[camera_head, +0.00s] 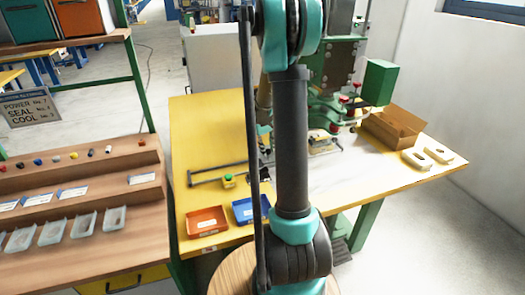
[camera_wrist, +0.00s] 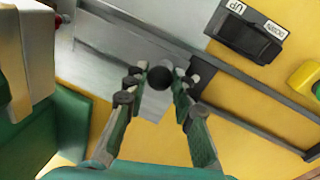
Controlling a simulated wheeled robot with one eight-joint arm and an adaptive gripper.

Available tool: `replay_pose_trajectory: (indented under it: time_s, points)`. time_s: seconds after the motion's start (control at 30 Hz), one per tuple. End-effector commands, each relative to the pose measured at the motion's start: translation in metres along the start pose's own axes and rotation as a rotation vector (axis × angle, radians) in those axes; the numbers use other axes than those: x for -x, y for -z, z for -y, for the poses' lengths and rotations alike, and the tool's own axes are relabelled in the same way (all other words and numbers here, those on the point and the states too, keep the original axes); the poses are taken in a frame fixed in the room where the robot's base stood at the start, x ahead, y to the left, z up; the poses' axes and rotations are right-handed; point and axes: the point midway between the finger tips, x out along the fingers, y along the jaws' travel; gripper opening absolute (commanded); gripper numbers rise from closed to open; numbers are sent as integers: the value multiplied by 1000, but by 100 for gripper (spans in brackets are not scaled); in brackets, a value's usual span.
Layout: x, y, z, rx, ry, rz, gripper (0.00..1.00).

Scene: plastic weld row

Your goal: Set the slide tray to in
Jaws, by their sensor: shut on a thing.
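In the wrist view my gripper (camera_wrist: 159,82) has its two fingers closed on the sides of a round black knob (camera_wrist: 160,76). The knob stands over a flat grey metal plate (camera_wrist: 108,52), which looks like the slide tray, between dark rails (camera_wrist: 245,80) on the yellow bench. How far the tray is slid is hard to tell. In the head view my arm covers most of the tray and gripper; part of the dark rail frame (camera_head: 205,180) shows left of the arm.
A red bin (camera_head: 207,221) and a blue bin (camera_head: 243,211) stand at the bench front. A cardboard box (camera_head: 393,127) and the green press (camera_head: 335,75) are at right.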

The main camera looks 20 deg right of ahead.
Motion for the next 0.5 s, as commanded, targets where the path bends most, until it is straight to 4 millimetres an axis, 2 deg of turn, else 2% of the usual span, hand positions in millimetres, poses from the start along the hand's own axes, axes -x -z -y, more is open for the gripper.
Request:
replay_pose_trajectory:
  time_s: [0.17,0.2,0.37,0.5]
  points:
    - [0,0,-4,-2,-9,1,0]
    - [0,0,-4,-2,-9,1,26]
    - [0,-1,-4,-2,-9,2,46]
    - [0,0,-3,-2,-7,1,46]
